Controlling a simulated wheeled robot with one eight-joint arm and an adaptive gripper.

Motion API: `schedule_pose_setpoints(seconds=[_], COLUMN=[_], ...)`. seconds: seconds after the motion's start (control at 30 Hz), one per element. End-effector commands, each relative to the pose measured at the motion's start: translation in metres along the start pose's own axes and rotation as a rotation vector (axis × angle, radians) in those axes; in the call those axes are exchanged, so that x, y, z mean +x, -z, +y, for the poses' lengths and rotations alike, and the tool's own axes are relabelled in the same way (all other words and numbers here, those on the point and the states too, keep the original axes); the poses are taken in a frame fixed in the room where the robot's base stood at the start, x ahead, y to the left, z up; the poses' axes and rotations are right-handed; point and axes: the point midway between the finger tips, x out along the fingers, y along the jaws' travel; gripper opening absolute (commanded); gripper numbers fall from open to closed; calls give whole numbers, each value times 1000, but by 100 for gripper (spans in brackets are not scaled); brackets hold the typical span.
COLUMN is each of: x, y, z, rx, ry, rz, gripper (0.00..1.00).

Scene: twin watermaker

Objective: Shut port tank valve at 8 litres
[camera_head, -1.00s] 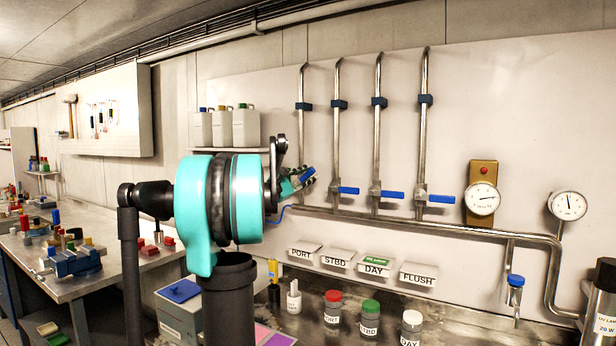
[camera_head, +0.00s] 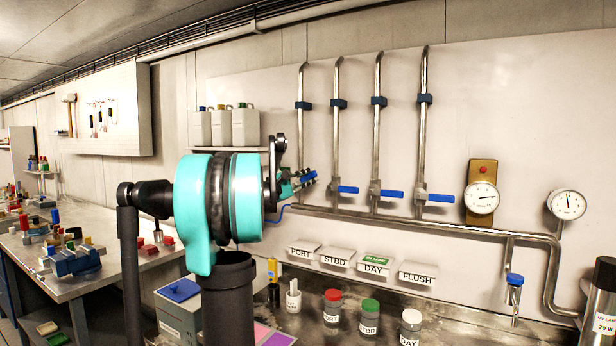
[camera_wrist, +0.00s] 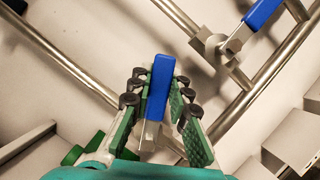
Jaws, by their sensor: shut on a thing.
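My gripper (camera_head: 303,181) is at the leftmost of the row of pipe valves, the one above the PORT label (camera_head: 303,249). In the wrist view my gripper (camera_wrist: 160,84) has its green fingers on both sides of the blue port valve handle (camera_wrist: 158,90), shut on it. The handle's pale metal stem shows below the blue grip. In the head view my arm and fingers hide most of this valve, and its handle looks tilted. The other valves on the row have blue handles (camera_head: 348,190) that lie about level, pointing right.
A neighbouring valve handle (camera_wrist: 262,13) is close by in the wrist view. A horizontal pipe (camera_head: 480,229) runs below the valves. Two round dials, one on a brown panel (camera_head: 483,198) and one further right (camera_head: 568,205), are on the wall. Lidded jars (camera_head: 370,318) stand on the bench below.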

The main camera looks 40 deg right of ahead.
Motion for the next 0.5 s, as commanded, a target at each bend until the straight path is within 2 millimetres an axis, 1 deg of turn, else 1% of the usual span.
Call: schedule_pose_setpoints(seconds=[0.3, 0.5], x=[-1, -2], y=[2, 4], z=[-17, -26], rx=[235, 357], ry=[98, 149], rz=[0, -1], gripper=[0, 0])
